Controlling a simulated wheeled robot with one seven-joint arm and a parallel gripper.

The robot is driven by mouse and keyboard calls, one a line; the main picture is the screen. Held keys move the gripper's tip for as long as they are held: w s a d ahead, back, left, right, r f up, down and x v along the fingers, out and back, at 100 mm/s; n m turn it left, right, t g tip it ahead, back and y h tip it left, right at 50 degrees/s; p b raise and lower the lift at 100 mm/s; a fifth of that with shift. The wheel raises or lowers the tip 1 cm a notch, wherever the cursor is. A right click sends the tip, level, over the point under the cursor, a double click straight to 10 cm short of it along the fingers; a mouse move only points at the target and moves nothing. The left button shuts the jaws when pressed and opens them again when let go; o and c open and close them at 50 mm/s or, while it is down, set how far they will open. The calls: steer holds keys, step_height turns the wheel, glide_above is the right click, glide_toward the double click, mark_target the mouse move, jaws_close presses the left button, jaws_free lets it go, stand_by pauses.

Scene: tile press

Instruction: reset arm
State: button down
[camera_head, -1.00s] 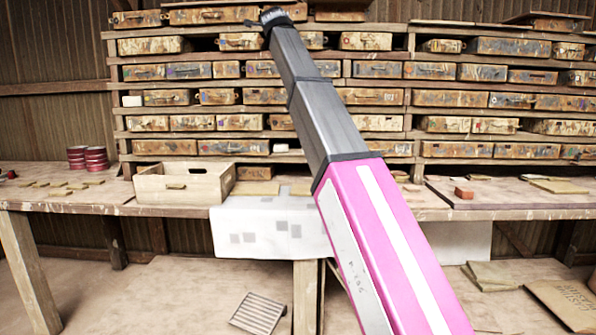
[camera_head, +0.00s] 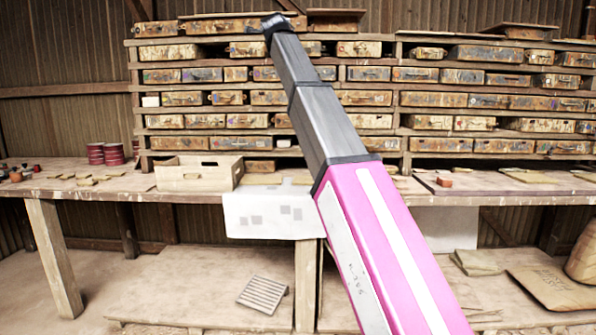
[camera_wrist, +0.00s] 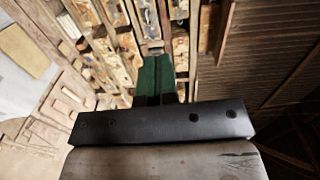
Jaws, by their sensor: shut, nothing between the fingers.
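My arm, with a pink and white segment and grey segments beyond it, stretches up and away across the head view. Its dark far end (camera_head: 276,22) is in front of the top of the shelf rack, and the fingers cannot be made out there. In the wrist view my gripper (camera_wrist: 158,62) shows as two green fingers side by side, closed together and empty, beyond a black bar. The rack shows tilted behind them.
A wooden shelf rack (camera_head: 390,84) full of worn boxes stands behind a long workbench (camera_head: 130,187). On the bench are an open wooden crate (camera_head: 190,185), red tins (camera_head: 105,154) and a small red block (camera_head: 444,181). A slatted piece (camera_head: 262,294) lies below.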

steer(key=d+f+n+g, duration=0.3)
steer(key=d+f, duration=0.2)
steer(key=f, duration=1.3)
steer(key=s+d+f+n+g, duration=0.1)
steer(key=d+f+n+g, duration=0.25)
steer(key=f, duration=1.55)
steer(key=d+f+n+g, duration=0.25)
steer(key=d+f, duration=0.25)
steer(key=f, duration=1.3)
steer(key=s+d+f+n+g, duration=0.1)
steer(key=s+d+f, duration=0.1)
steer(key=s+f, duration=0.35)
steer(key=s+d+f+n+g, duration=0.2)
steer(key=s+d+f, duration=0.1)
steer(key=f, duration=0.6)
steer(key=s+d+f+n+g, duration=0.15)
steer(key=s+f, duration=0.25)
steer(key=f, duration=0.4)
steer(key=s+d+f+n+g, duration=0.2)
steer(key=s+f, duration=0.6)
steer(key=s, duration=0.1)
steer(key=s+d+f+n+g, duration=0.2)
steer(key=s+d+f, duration=0.1)
steer(key=s+f, duration=0.4)
steer(key=s, duration=0.3)
steer(key=shift+d+f+n+y, duration=0.2)
steer(key=shift+f+n+y, duration=0.1)
steer(key=shift+f+n, duration=0.1)
steer(key=shift+s, duration=0.1)
